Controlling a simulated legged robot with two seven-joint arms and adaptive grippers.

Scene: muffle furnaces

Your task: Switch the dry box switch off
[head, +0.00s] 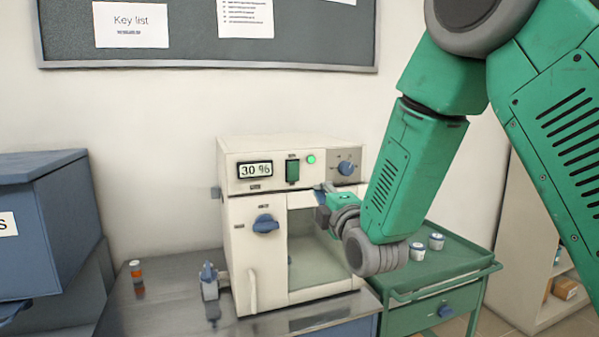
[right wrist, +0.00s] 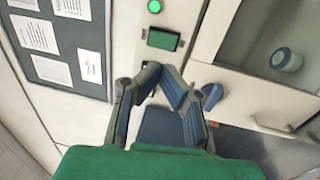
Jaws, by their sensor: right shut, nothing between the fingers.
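The dry box (head: 240,205) is a cream cabinet on a metal table, with a display reading 30 %. Its green switch (head: 292,171) is on the upper front panel, left of a lit green lamp (head: 311,159). In the right wrist view the switch (right wrist: 162,39) is a green rectangle in a dark frame, near the lit lamp (right wrist: 154,6). My right gripper (head: 322,190) is in front of the panel, below and right of the switch. In the right wrist view the gripper (right wrist: 161,70) is shut and empty, its fingertips close to the switch but apparently apart from it. My left gripper is not in view.
A blue knob (head: 347,167) is on the panel's right and a blue door handle (head: 265,223) is below. A green cart (head: 455,258) with two small jars stands right. A blue cabinet (head: 45,225) stands left. A small orange bottle (head: 136,272) is on the table.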

